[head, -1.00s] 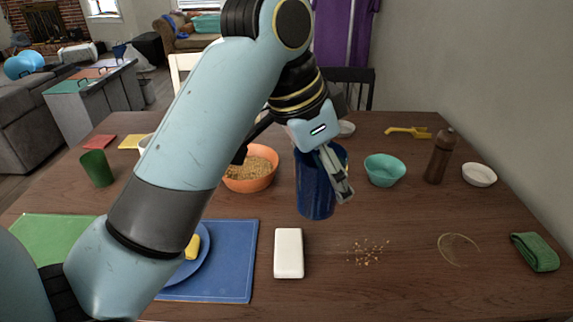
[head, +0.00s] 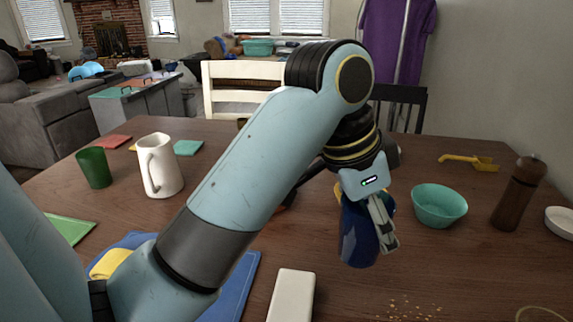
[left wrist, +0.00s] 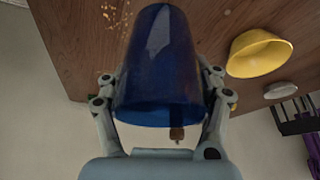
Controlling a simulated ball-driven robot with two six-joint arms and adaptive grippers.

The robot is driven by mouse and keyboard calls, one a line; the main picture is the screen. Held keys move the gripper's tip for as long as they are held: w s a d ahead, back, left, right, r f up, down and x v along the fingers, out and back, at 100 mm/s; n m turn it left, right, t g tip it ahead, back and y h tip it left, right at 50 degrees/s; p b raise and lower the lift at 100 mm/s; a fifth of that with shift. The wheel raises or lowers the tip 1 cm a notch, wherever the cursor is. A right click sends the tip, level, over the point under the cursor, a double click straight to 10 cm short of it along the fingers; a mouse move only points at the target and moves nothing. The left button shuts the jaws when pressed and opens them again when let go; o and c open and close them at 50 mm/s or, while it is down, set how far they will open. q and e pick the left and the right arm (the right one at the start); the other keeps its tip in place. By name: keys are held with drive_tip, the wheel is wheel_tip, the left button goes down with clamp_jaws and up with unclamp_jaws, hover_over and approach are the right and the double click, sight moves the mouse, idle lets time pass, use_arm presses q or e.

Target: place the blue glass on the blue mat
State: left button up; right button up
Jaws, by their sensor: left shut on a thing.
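The blue glass (head: 358,238) is a dark blue tumbler, held upright or nearly so right of the middle of the head view. My left gripper (head: 372,222) is shut on it, with one finger showing along its right side. In the left wrist view the glass (left wrist: 158,75) sits between both fingers. I cannot tell whether its base touches the table. The blue mat (head: 238,286) lies at the lower left of the head view, mostly hidden behind my left arm. A blue plate with a yellow item (head: 108,263) is on it. My right gripper is not in view.
A white block (head: 291,296) lies between mat and glass. A teal bowl (head: 440,206) and brown pepper mill (head: 518,195) stand to the right. A white pitcher (head: 160,167) and green cup (head: 94,168) stand left. Crumbs (head: 410,310) lie in front. A yellow bowl (left wrist: 258,53) shows in the wrist view.

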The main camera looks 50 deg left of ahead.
use_arm(q)
drive_tip(key=shift+m, duration=0.5)
drive_tip(key=a+f, duration=0.1)
drive_tip(key=a+f+b, duration=0.2)
drive_tip(key=shift+w+f, duration=0.25)
drive_tip(key=shift+f, duration=0.1)
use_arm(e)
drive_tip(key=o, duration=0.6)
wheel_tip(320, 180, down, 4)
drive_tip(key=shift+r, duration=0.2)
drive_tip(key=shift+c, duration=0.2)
use_arm(q)
drive_tip(key=s+a+r+m+g+h+p, duration=0.1)
drive_tip(key=s+a+r+m, duration=0.2)
drive_tip(key=a+r, duration=0.2)
drive_tip(key=shift+w+a+f+b, duration=0.45)
drive_tip(key=shift+w+a+f, duration=0.95)
drive_tip(key=shift+f, duration=0.35)
drive_tip(key=shift+w+a+f+b, duration=0.45)
drive_tip(key=shift+w+a+f, duration=0.7)
drive_tip(key=shift+a+f, duration=0.55)
drive_tip(key=shift+w+a+f+b, duration=0.45)
drive_tip(key=shift+w+a+f, duration=0.95)
drive_tip(key=shift+f, duration=0.4)
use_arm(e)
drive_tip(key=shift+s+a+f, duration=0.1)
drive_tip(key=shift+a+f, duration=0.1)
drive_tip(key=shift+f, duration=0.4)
